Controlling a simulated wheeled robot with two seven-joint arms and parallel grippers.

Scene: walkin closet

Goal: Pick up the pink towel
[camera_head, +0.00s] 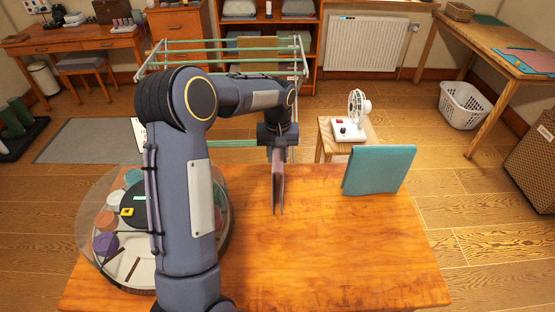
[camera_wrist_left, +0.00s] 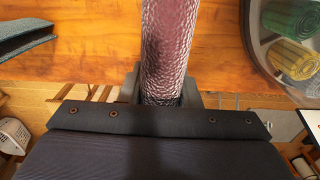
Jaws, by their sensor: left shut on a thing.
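My left gripper (camera_head: 279,185) points down over the wooden table (camera_head: 340,245), near its far edge. In the left wrist view a textured, dark pink rolled towel (camera_wrist_left: 170,50) stretches away from between the jaws, and the gripper is shut on it. In the head view the towel is hard to make out at the narrow fingers. A round, clear-covered tray (camera_head: 85,225) holding coloured rolls stands on the table's left, partly hidden by my left arm. My right gripper is not in view.
A teal folded cloth (camera_head: 378,170) stands at the table's far right. Behind it, a stool bears a white fan (camera_head: 358,105). A drying rack (camera_head: 220,60) stands beyond the table. The table's middle and front right are clear.

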